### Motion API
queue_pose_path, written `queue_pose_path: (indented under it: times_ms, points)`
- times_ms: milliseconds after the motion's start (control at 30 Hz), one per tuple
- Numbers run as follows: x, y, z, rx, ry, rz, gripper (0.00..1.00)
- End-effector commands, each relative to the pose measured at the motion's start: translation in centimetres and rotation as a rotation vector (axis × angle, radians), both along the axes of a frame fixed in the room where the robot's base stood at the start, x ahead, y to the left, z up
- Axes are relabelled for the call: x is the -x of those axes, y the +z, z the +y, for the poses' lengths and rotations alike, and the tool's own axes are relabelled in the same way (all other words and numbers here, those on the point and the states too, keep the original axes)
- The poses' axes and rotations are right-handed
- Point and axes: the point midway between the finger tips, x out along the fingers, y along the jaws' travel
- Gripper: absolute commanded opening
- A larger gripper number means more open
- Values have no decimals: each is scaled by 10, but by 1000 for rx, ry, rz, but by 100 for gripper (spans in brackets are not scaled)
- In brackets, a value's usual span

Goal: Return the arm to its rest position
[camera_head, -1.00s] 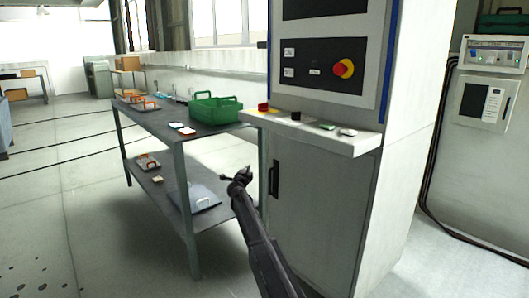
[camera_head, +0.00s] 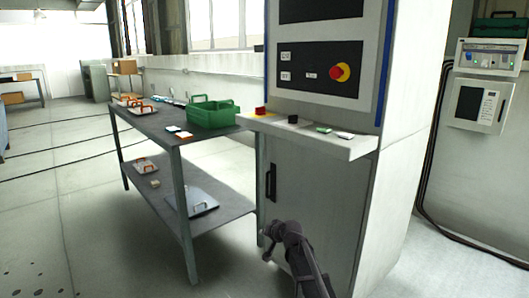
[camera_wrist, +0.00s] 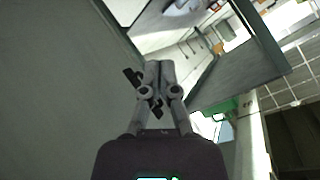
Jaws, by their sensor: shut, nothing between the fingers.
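My gripper (camera_head: 268,250) is at the lower middle of the head view, in front of the grey machine cabinet (camera_head: 315,215) and below its black door handle (camera_head: 272,181). The arm reaches up to it from the bottom edge. In the wrist view the gripper's fingers (camera_wrist: 158,68) are together with nothing between them. A dark bar (camera_wrist: 131,78), perhaps the door handle, shows behind the fingers. I cannot tell how far the fingers are from the cabinet door.
A two-level grey table (camera_head: 145,128) stands left of the cabinet, with a green bin (camera_head: 214,112) on top. A control shelf (camera_head: 310,143) with buttons juts from the cabinet above my gripper. A wall unit (camera_head: 482,102) is at right. The floor (camera_head: 70,230) at left is clear.

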Motion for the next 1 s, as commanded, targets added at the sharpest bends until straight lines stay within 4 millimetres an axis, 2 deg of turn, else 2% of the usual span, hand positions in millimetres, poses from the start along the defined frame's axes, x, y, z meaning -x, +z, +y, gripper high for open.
queue_pose_path:
  times_ms: [33,300,400,500,900,933,1000]
  points:
    - [28,-9,-13,47,19,44,0]
    - [146,-56,-79,307,110,329,0]
    - [187,-67,-103,388,125,435,0]
    - [220,-74,-121,449,133,522,0]
    - [312,-81,-171,598,128,767,0]
    - [317,-81,-174,606,127,782,0]
    - [311,-69,-173,602,128,775,0]
